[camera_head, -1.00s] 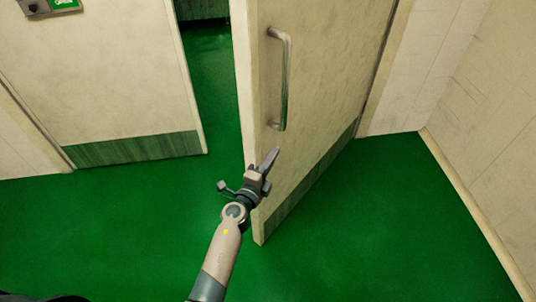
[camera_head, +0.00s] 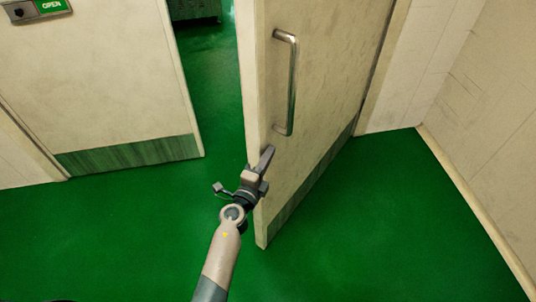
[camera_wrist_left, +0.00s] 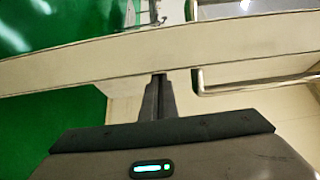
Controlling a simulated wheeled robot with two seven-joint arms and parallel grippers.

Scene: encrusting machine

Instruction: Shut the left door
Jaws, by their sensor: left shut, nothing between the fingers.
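Two pale door leaves show in the head view. The left door (camera_head: 100,80), with a green-grey kick plate, looks in line with the wall. The right-hand leaf (camera_head: 335,65) is swung open towards me, and its upright metal handle (camera_head: 291,85) faces right. My left gripper (camera_head: 266,158) is shut and empty, in front of this leaf's free edge, below the handle. In the left wrist view, the fingers (camera_wrist_left: 158,85) point at the leaf's pale edge (camera_wrist_left: 100,62), with the handle (camera_wrist_left: 245,86) to their right. I cannot tell if they touch it. My right gripper is not in view.
A gap of green floor (camera_head: 205,75) lies between the two leaves, with a dark object at its far end. A box with a green OPEN sign (camera_head: 50,6) is on the left door. A pale wall (camera_head: 490,130) stands at the right. The floor in front is clear.

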